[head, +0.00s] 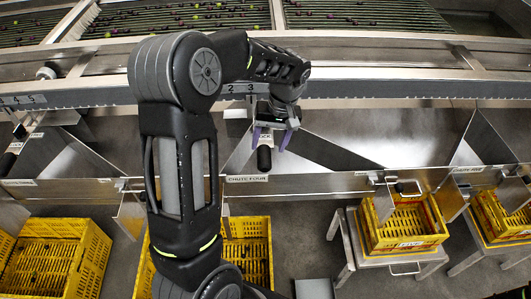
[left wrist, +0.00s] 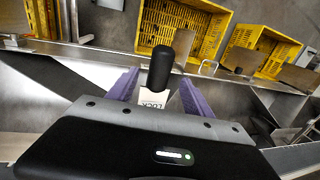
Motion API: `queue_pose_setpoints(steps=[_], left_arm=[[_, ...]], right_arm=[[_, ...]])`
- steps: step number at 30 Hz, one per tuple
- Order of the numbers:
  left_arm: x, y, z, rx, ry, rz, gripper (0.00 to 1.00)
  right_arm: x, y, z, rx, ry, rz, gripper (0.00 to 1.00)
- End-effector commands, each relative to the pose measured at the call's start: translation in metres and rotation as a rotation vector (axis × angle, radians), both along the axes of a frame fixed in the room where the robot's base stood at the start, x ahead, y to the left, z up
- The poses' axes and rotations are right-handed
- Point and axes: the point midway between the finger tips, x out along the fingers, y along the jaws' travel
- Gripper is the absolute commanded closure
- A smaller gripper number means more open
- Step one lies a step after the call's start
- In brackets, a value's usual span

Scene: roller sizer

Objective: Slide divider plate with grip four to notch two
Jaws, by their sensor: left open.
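My left gripper (head: 269,147) is open, with its two purple fingers pointing down over the chute marked four. A black upright grip (head: 264,158) stands at its fingertips; in the left wrist view the grip (left wrist: 160,67) shows between the spread fingers, with a gap on each side. A pale tag reading LOCK (left wrist: 153,97) lies at its base. The divider plate (head: 240,156) appears as a thin metal edge left of the grip, partly hidden by my arm. My right gripper is not in view.
A long steel rail (head: 400,88) runs behind the chutes. A front ledge carries the CHUTE FOUR label (head: 247,178). Rollers with small fruit (head: 360,15) lie at the back.

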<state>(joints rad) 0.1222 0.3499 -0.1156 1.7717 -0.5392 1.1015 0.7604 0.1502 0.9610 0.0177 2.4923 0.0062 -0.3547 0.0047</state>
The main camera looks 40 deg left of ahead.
Motion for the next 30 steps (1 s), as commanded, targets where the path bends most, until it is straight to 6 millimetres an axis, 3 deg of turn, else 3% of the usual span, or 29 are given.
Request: queue_pose_setpoints(steps=[9, 20, 30], left_arm=[[-0.006, 0.007, -0.045, -0.001, 0.002, -0.001, 0.41], [-0.007, 0.008, -0.052, 0.000, 0.000, -0.001, 0.41], [-0.007, 0.008, -0.052, 0.000, 0.000, -0.001, 0.68]], right_arm=[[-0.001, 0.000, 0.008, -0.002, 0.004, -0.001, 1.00], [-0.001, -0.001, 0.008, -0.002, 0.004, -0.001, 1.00], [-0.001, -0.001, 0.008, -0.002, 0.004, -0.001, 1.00]])
